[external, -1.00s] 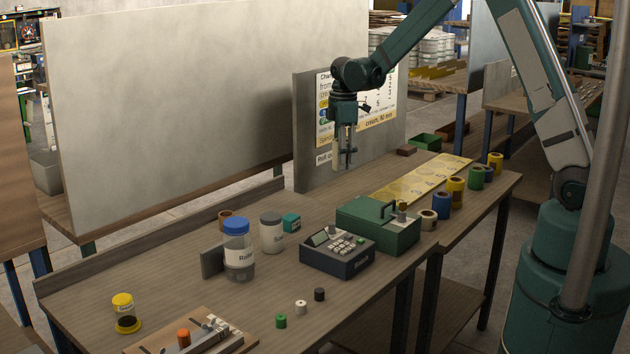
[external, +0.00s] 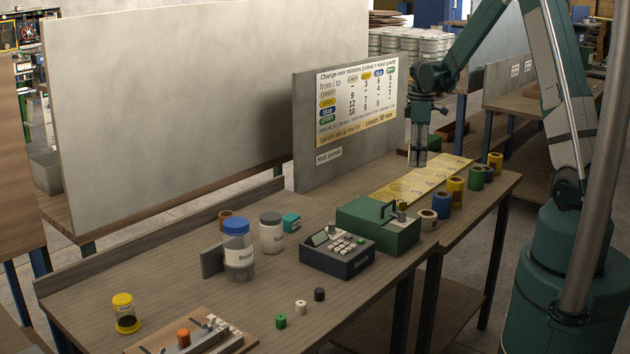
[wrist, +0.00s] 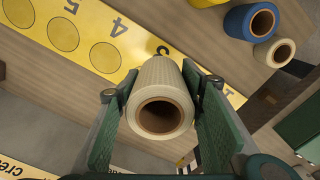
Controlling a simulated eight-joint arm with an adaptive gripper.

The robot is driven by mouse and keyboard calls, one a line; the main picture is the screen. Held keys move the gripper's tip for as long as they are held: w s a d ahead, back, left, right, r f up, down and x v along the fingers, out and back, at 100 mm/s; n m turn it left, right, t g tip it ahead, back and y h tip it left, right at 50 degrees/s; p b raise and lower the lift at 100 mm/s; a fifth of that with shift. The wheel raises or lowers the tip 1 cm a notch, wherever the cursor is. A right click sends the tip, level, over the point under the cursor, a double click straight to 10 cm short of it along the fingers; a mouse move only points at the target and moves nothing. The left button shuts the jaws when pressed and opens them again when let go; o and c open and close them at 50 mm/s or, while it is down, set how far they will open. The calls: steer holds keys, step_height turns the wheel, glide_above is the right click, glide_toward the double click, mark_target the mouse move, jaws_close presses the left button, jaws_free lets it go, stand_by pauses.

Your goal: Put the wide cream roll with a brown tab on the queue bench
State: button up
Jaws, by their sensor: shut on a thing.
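My gripper (external: 418,162) is over the far part of the bench, above the yellow numbered strip (external: 400,187). In the wrist view, my gripper (wrist: 166,100) is shut on a wide cream roll (wrist: 160,82), with a finger on each side. The roll's open brown core faces the camera. I cannot make out a brown tab on it. The strip (wrist: 75,32) runs behind the roll, with circles and numbers. In the external view the held roll is too small to make out clearly.
A row of rolls stands along the strip's right side: a smaller cream roll (external: 427,219), a blue roll (external: 442,205), yellow ones and a green one (external: 476,177). A green box (external: 378,226) stands near the strip's near end. A sign panel (external: 310,130) rises behind.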

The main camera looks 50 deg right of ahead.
steer(key=s+d+m, duration=0.2)
steer(key=s+d, duration=0.3)
steer(key=s, duration=0.2)
steer(key=s+d+f+m, duration=0.1)
steer(key=s+d+m, duration=0.1)
steer(key=s+d, duration=0.3)
steer(key=s, duration=0.3)
steer(key=shift+s+d, duration=0.25)
steer(key=shift+s, duration=0.05)
steer(key=shift+b, duration=0.3)
glide_above(465, 197)
steer(key=shift+f+b, duration=0.3)
steer(key=shift+f, duration=2.85)
steer(key=shift+f, duration=1.85)
steer(key=shift+f+b, duration=0.15)
steer(key=shift+b, duration=0.2)
steer(key=o, duration=0.5)
steer(key=shift+o, duration=0.8)
